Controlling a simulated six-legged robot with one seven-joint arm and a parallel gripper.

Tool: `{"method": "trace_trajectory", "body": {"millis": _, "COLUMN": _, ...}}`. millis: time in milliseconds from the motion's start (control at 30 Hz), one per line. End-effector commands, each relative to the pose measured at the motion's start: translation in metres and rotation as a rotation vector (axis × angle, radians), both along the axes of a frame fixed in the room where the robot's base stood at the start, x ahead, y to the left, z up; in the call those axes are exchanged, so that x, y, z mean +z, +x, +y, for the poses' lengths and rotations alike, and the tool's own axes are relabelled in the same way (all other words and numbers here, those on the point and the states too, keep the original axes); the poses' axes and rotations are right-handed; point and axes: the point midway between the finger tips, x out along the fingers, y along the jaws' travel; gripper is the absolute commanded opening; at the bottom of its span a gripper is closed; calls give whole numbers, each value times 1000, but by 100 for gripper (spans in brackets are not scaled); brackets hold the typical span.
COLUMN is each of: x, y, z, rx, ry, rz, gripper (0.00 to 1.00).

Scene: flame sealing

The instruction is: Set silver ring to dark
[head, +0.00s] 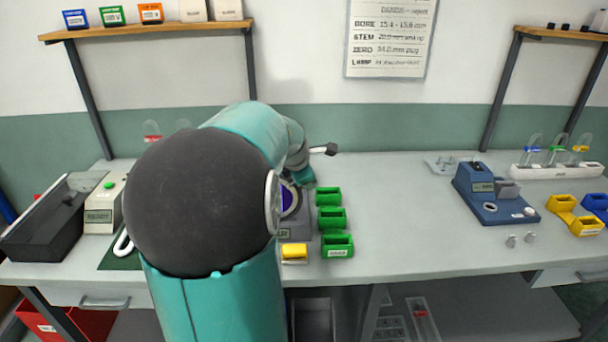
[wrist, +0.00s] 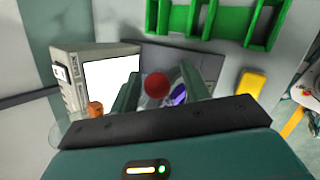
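The silver ring shows as a pale rim (head: 298,203) around a violet disc (head: 287,199) on a grey instrument, partly hidden by my arm in the head view. In the wrist view, violet and pale rim parts (wrist: 175,82) show between the fingers of my gripper (wrist: 162,84). The two green fingers are apart, one on each side of a red round knob (wrist: 157,86). I cannot tell whether they touch the ring. A white lit panel (wrist: 110,85) stands left of the fingers. How dark the view through the ring is cannot be told.
Green trays (head: 332,219) stand close to the right of the instrument, with a yellow block (head: 294,253) in front. A beige device (head: 102,204) and dark trough (head: 48,228) are at left. A blue device (head: 492,196) stands at right. The bench between is clear.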

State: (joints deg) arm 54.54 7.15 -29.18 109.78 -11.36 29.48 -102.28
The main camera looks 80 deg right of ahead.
Motion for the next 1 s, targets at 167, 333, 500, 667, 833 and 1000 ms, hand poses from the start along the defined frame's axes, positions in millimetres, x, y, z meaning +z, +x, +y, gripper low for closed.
{"method": "trace_trajectory", "body": {"millis": 167, "x": 2, "y": 1, "z": 0, "rx": 1, "ry": -3, "rz": -1, "gripper": 47}}
{"method": "trace_trajectory", "body": {"millis": 333, "x": 15, "y": 3, "z": 8, "rx": 5, "ry": -6, "rz": -2, "gripper": 47}}
{"method": "trace_trajectory", "body": {"millis": 500, "x": 41, "y": 6, "z": 27, "rx": 5, "ry": -7, "rz": -4, "gripper": 47}}
{"method": "trace_trajectory", "body": {"millis": 667, "x": 70, "y": 8, "z": 49, "rx": 5, "ry": -7, "rz": -4, "gripper": 47}}
{"method": "trace_trajectory", "body": {"millis": 833, "x": 96, "y": 10, "z": 68, "rx": 3, "ry": -5, "rz": -3, "gripper": 47}}
{"method": "trace_trajectory", "body": {"millis": 1000, "x": 110, "y": 12, "z": 79, "rx": 2, "ry": -2, "rz": -2, "gripper": 47}}
